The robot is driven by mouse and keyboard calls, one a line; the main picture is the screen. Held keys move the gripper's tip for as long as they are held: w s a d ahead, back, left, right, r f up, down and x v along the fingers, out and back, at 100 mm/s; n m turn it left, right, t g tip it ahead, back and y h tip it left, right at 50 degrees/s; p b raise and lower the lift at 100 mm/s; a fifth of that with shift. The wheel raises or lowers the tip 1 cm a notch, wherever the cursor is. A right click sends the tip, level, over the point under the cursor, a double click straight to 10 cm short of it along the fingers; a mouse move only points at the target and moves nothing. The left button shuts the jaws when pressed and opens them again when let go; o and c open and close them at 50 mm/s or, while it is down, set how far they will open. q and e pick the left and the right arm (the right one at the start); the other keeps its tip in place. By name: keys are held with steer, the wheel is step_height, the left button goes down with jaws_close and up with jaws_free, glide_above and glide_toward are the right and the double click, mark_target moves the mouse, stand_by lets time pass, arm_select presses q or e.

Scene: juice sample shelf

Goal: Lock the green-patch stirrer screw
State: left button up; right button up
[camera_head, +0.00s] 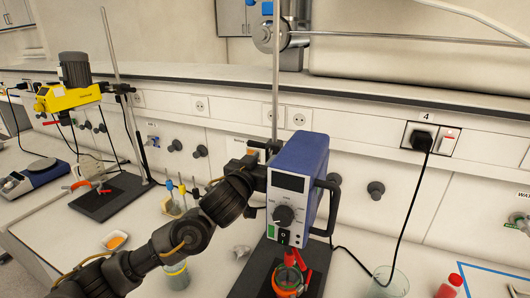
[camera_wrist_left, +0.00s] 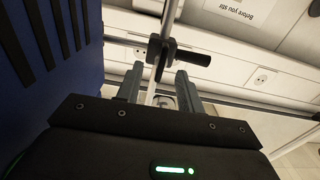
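The blue overhead stirrer (camera_head: 300,165) has a green patch (camera_head: 271,231) low on its front and hangs on a vertical rod (camera_head: 276,95). A dark clamp (camera_head: 268,147) joins it to the rod, partly hidden behind the body. My left gripper (camera_head: 255,168) is beside the stirrer's left side, just below the clamp; its fingers are hard to see there. In the left wrist view my left gripper (camera_wrist_left: 160,88) is open, fingers apart. The black clamp screw (camera_wrist_left: 185,55) and the rod (camera_wrist_left: 164,45) show beyond the fingertips, with no visible contact. My right gripper is out of view.
The blue stirrer body (camera_wrist_left: 45,65) stands close on the left in the wrist view. A yellow stirrer (camera_head: 68,95) stands at the far left. Test tubes (camera_head: 180,192) and beakers (camera_head: 390,283) stand on the bench. A black cable (camera_head: 408,215) runs to the wall socket.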

arm_select(q)
steer(key=shift+w+d, duration=0.25)
steer(key=shift+w, duration=0.4)
jaws_close()
